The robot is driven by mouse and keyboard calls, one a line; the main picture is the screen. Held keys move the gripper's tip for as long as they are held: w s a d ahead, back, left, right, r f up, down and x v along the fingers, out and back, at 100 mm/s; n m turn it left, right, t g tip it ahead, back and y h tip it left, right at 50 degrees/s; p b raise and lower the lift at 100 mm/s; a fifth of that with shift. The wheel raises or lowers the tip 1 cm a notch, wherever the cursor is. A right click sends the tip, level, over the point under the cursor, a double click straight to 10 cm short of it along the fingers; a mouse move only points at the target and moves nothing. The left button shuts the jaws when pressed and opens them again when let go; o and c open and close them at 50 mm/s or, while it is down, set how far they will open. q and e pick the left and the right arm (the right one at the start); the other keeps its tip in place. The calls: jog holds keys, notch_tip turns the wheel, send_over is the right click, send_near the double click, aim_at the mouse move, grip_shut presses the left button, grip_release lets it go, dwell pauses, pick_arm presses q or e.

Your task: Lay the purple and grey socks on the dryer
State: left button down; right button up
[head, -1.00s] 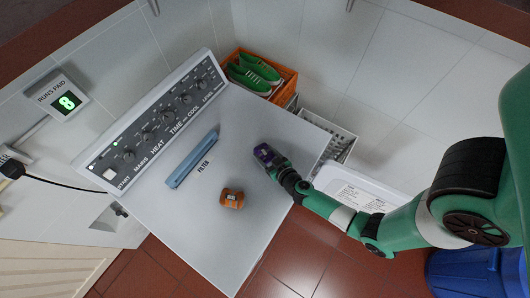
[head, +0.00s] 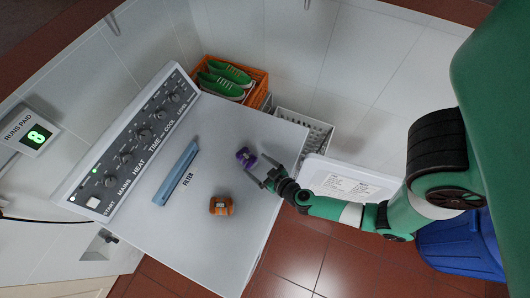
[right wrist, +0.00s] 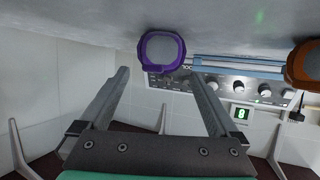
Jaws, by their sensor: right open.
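A rolled purple sock with a grey end (head: 246,157) lies on the white dryer top (head: 225,125), near its right side. It also shows in the right wrist view, where the purple roll (right wrist: 162,50) is just beyond my fingertips. My right gripper (head: 256,166) is open and empty, with its fingers spread toward the purple roll and a small gap between. An orange roll with a dark band (head: 221,205) sits on the dryer top nearer the front. No separate grey sock shows. My left gripper is not in view.
A blue filter bar (head: 176,172) lies before the dryer's control panel (head: 130,148). An orange crate with green shoes (head: 228,77) stands behind. A white basket (head: 309,130), a labelled white lid (head: 345,180) and a blue bin (head: 460,245) are to the right.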

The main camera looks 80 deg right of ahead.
jog(key=v, duration=0.5)
jog(key=shift+s+a+r+p, duration=0.1)
jog(key=shift+s+p, duration=0.05)
jog(key=shift+p, duration=0.15)
jog(key=w+a+r+n+t+y, duration=0.15)
jog(key=w+a+r+t, duration=0.25)
jog(key=w+r, duration=0.45)
jog(key=w+a+r+n+t+y, duration=0.1)
jog(key=w+a+r+t+y, duration=0.3)
jog(key=r, duration=0.8)
jog(key=w+a+r+n+t+y, duration=0.1)
jog(key=w+a+r+t, duration=0.3)
jog(key=w+r, duration=0.55)
jog(key=a+r+n+t+y, duration=0.1)
jog(key=a+r+n+y, duration=0.25)
jog(key=r, duration=0.65)
jog(key=a+r+n+t+y, duration=0.1)
jog(key=a+r+n+y, duration=0.15)
jog(key=r+y, duration=0.45)
jog(key=s+d+r+h, duration=0.1)
jog(key=s+r+h, duration=0.1)
jog(key=r, duration=0.5)
jog(key=s+d+r+m+t+h, duration=0.1)
jog(key=s+d+r+h, duration=0.1)
jog(key=r, duration=0.6)
jog(key=s+d+r+t+h, duration=0.1)
jog(key=s+r+h, duration=0.1)
jog(key=r, duration=0.6)
jog(key=shift+s+d+r+h, duration=0.25)
jog(key=shift+h, duration=0.25)
